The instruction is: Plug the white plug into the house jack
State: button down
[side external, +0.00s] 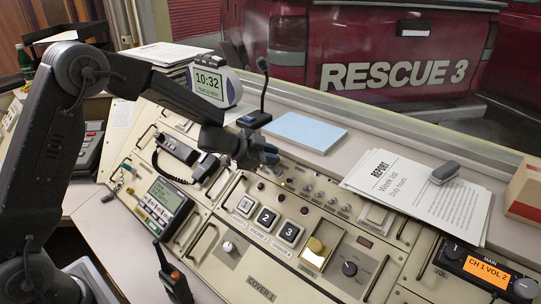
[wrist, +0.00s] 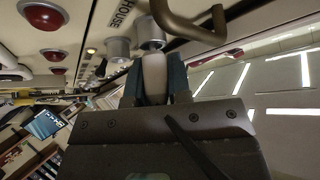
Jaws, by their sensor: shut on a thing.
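My gripper (wrist: 154,82) is shut on the white plug (wrist: 154,70), with one blue-grey finger on each side of it. In the wrist view the plug's front end meets a round metal jack (wrist: 150,32); I cannot tell whether it touches or has entered it. The label HOUSE (wrist: 122,13) stands on the panel beside that jack. In the side external view my gripper (side external: 262,157) is low over the back part of the sloped console, by the row of jacks (side external: 308,187). The plug cannot be made out there.
A second metal jack (wrist: 118,48) and a curved metal handle (wrist: 188,27) are close to my gripper. Red lamps (wrist: 45,17) line the panel. A gooseneck microphone (side external: 258,105), a clock (side external: 210,86) and a paper report (side external: 405,188) stand or lie around the panel.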

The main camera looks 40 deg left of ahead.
jog(key=shift+w+f, duration=0.15)
jog(key=shift+f, duration=0.1)
dwell(0.4)
jog(key=c, duration=1)
grip_release()
jog(key=v, duration=1.3)
jog(key=shift+s+a+r, duration=0.15)
jog(key=shift+s, duration=0.2)
jog(key=s+a+r+n+y, duration=0.2)
jog(key=s+r+n+y, duration=0.6)
jog(key=r+y, duration=0.1)
jog(key=s+d+n+g+h, duration=0.1)
jog(key=s+d, duration=0.1)
jog(key=s, duration=0.3)
jog(key=s+d+f+g+h, duration=0.1)
jog(key=s+d+g, duration=0.1)
jog(key=s, duration=0.4)
jog(key=s+d+f+n+g+h, duration=0.1)
jog(key=s+d+g, duration=0.1)
jog(key=s, duration=0.3)
jog(key=shift+s+d+f+n, duration=0.1)
jog(key=shift+s+d+n, duration=0.1)
jog(key=shift+d, duration=0.2)
jog(key=shift+s+d+f+n, duration=0.1)
jog(key=shift+s+d+f, duration=0.1)
jog(key=shift+d, duration=0.25)
